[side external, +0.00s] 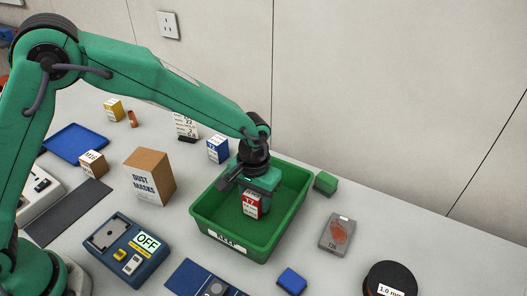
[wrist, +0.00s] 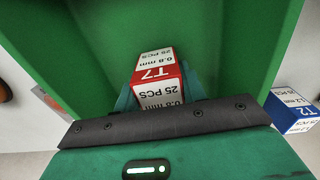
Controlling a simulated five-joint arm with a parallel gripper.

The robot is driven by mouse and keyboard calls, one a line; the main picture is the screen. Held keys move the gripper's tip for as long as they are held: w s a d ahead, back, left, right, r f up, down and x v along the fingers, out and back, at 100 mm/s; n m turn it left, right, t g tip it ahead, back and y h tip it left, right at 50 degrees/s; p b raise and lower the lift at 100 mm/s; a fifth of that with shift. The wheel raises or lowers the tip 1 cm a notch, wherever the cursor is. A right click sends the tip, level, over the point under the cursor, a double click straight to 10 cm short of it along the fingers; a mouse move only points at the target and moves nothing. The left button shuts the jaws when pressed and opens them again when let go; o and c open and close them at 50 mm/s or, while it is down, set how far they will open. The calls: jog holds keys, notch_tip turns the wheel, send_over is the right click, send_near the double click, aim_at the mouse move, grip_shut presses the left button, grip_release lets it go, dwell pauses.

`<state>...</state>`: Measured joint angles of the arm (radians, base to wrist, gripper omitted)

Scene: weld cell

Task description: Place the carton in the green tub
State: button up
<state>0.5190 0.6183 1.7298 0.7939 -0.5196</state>
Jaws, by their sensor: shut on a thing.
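The small red and white carton (side external: 252,204) is marked T7. It also shows in the wrist view (wrist: 158,82), lettered "25 PCS". My gripper (side external: 256,187) is shut on it and points down over the inside of the green tub (side external: 203,220). The carton is within the tub's outline; whether it touches the floor is hard to tell. In the wrist view, the jaws of my gripper (wrist: 157,97) are mostly hidden behind the carton and a dark plate. The tub's green floor and walls (wrist: 85,45) fill much of that view.
A brown dust-mask box (side external: 150,176) stands left of the tub. A blue carton (side external: 217,149) stands behind it. A green block (side external: 325,183) sits close to its right side, with a grey case (side external: 337,235) nearby. A blue device marked OFF (side external: 128,247) lies at front left.

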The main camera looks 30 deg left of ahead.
jog(key=shift+f, duration=0.25)
jog(key=shift+f, duration=0.15)
jog(key=o, duration=1)
notch_tip(320, 180, up, 12)
jog(key=shift+r, duration=0.15)
dwell(0.6)
